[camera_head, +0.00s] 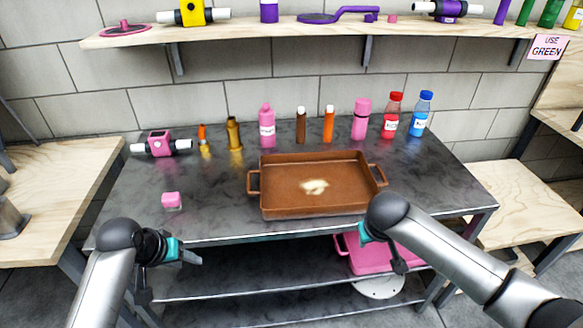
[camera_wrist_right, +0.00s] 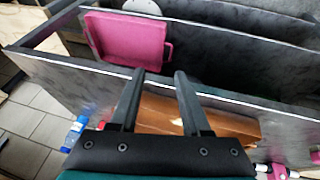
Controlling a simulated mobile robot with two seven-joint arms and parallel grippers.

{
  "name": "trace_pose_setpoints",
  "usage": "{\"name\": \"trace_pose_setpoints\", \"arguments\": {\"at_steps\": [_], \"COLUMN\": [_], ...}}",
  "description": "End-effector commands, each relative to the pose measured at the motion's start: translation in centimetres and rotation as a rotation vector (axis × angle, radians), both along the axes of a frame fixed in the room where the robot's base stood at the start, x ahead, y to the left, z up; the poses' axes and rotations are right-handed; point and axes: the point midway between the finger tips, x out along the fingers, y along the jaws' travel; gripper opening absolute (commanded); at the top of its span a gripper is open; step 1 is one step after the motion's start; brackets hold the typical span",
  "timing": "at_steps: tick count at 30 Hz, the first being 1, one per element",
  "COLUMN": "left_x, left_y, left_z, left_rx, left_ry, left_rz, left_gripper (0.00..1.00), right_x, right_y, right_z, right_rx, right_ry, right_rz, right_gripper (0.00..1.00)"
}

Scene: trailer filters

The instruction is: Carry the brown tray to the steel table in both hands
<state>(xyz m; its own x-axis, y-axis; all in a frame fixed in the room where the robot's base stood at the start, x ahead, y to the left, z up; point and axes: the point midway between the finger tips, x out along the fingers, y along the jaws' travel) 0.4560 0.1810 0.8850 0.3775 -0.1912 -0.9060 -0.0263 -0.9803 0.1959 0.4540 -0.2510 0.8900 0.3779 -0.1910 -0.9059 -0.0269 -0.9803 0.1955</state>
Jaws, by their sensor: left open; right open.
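The brown tray (camera_head: 285,205), rectangular with a loop handle at each end, rests flat on a dark grey, metal-looking table (camera_head: 210,222). A small pale-yellow item (camera_head: 314,186) lies in it. My left gripper (camera_head: 186,258) is at the table's front edge, left of the tray and apart from it. My right gripper (camera_head: 385,250) is in front of the tray's right end, partly hidden by its arm. In the right wrist view my right gripper (camera_wrist_right: 159,73) is open and empty; the brown tray (camera_wrist_right: 155,115) shows behind its fingers.
Bottles and tubes, such as a pink bottle (camera_head: 267,128), line the table's back. A pink block (camera_head: 171,200) lies left of the tray. A pink tray (camera_head: 402,256) sits on the shelf below. A wooden table (camera_head: 518,200) stands right, a wooden bench (camera_head: 50,185) left.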

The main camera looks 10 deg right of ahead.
Motion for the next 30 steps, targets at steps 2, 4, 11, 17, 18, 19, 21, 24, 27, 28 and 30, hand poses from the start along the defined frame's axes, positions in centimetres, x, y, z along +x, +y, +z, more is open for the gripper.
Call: {"name": "trace_pose_setpoints", "arguments": {"at_steps": [2, 4, 11, 17, 18, 19, 21, 24, 27, 28, 30], "left_x": [0.0, 0.0, 0.0, 0.0, 0.0, 0.0, 0.0, 0.0, 0.0, 0.0, 0.0], "left_y": [0.0, 0.0, 0.0, 0.0, 0.0, 0.0, 0.0, 0.0, 0.0, 0.0, 0.0], "left_z": [0.0, 0.0, 0.0, 0.0, 0.0, 0.0, 0.0, 0.0, 0.0, 0.0, 0.0], "left_rx": [0.000, 0.000, 0.000, 0.000, 0.000, 0.000, 0.000, 0.000, 0.000, 0.000, 0.000], "left_ry": [0.000, 0.000, 0.000, 0.000, 0.000, 0.000, 0.000, 0.000, 0.000, 0.000, 0.000], "left_rz": [0.000, 0.000, 0.000, 0.000, 0.000, 0.000, 0.000, 0.000, 0.000, 0.000, 0.000], "left_gripper": [0.47, 0.47, 0.47, 0.47, 0.47, 0.47, 0.47, 0.47, 0.47, 0.47, 0.47], "right_x": [-0.2, -0.5, -1.8, -2.9, -3.0, -3.1, -3.3, -3.5, -3.6, -3.6, -3.6], "right_y": [0.1, 0.3, 1.0, 1.5, 1.6, 1.6, 1.7, 1.8, 1.8, 1.8, 1.8], "right_z": [0.8, 1.7, 5.5, 8.7, 9.1, 9.5, 10.0, 10.4, 10.6, 10.6, 10.6], "right_rx": [0.001, 0.001, 0.000, 0.000, 0.000, -0.001, -0.001, -0.001, -0.002, -0.002, -0.002], "right_ry": [-0.003, -0.004, -0.005, -0.006, -0.005, -0.006, -0.004, -0.003, -0.002, -0.002, -0.002], "right_rz": [0.001, 0.002, 0.002, 0.002, 0.001, 0.002, 0.000, 0.000, -0.001, -0.001, -0.001], "right_gripper": [0.47, 0.47, 0.47, 0.47, 0.47, 0.47, 0.47, 0.47, 0.47, 0.47, 0.47]}}
